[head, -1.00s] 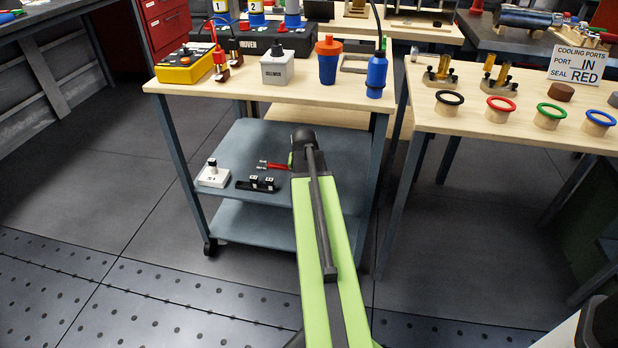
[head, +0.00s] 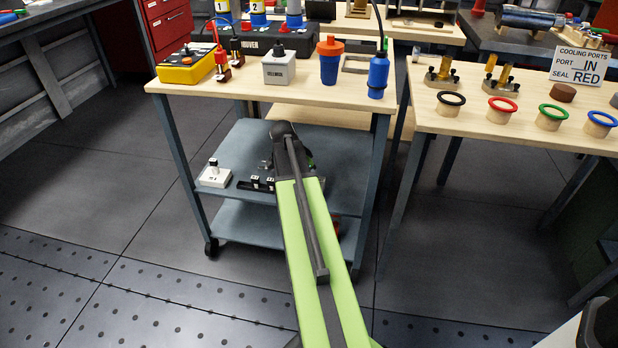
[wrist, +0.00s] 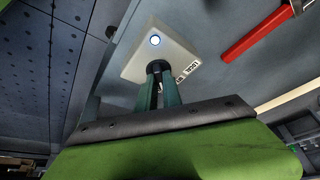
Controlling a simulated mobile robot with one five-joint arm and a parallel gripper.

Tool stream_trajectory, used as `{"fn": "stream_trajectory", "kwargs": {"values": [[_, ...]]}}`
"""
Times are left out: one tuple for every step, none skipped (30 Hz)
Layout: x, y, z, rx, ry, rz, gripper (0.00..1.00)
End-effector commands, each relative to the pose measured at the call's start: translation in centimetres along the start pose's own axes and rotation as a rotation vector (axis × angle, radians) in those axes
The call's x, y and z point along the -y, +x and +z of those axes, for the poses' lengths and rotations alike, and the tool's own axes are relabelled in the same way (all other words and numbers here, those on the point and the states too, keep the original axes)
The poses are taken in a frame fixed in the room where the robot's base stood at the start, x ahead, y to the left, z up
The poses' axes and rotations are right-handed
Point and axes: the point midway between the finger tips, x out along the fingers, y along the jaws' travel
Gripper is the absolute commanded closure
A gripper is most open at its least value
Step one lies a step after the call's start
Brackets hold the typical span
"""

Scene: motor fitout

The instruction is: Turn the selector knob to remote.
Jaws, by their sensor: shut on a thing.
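In the wrist view a white box (wrist: 160,40) carries a dark round knob (wrist: 157,66), a lit round lamp with a blue rim, and a small white label (wrist: 188,73) that I cannot read surely. My gripper (wrist: 158,82) is shut on the dark knob, with its two green fingers close together; its tips hide part of the knob. In the head view my arm reaches over the cart's middle shelf, and the arm hides the gripper's tips. A white box (head: 214,176) with a black knob stands at the left of that shelf; I cannot tell if it is the same box.
A black block (head: 257,184) with small white marks lies on the shelf. A red-handled tool (wrist: 265,32) lies near the box in the wrist view. The cart's wooden top (head: 215,90) holds a yellow box (head: 187,68), a grey box (head: 279,70) and blue bottles.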

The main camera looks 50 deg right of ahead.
Motion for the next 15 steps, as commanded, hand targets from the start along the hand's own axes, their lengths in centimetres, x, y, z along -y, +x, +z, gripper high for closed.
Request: {"fn": "stream_trajectory", "kwargs": {"values": [[0.00,-0.01,0.19,0.006,0.012,0.008,1.00],[-0.01,-0.01,0.20,0.006,0.021,0.012,1.00],[-0.02,-0.01,0.21,0.006,0.031,0.016,1.00],[-0.03,-0.01,0.22,0.006,0.036,0.019,1.00],[-0.03,-0.01,0.23,0.007,0.041,0.021,1.00],[-0.05,-0.01,0.23,0.007,0.048,0.024,1.00],[-0.05,-0.01,0.24,0.007,0.051,0.025,1.00],[-0.05,-0.02,0.24,0.007,0.054,0.026,1.00],[-0.05,-0.02,0.25,0.007,0.057,0.027,1.00],[-0.06,-0.02,0.25,0.007,0.058,0.028,1.00],[-0.06,-0.02,0.26,0.007,0.059,0.028,1.00],[-0.06,-0.02,0.26,0.007,0.060,0.028,1.00],[-0.06,-0.02,0.26,0.007,0.060,0.028,1.00],[-0.07,-0.02,0.27,0.008,0.060,0.028,1.00],[-0.07,-0.02,0.27,0.008,0.060,0.028,1.00]]}}
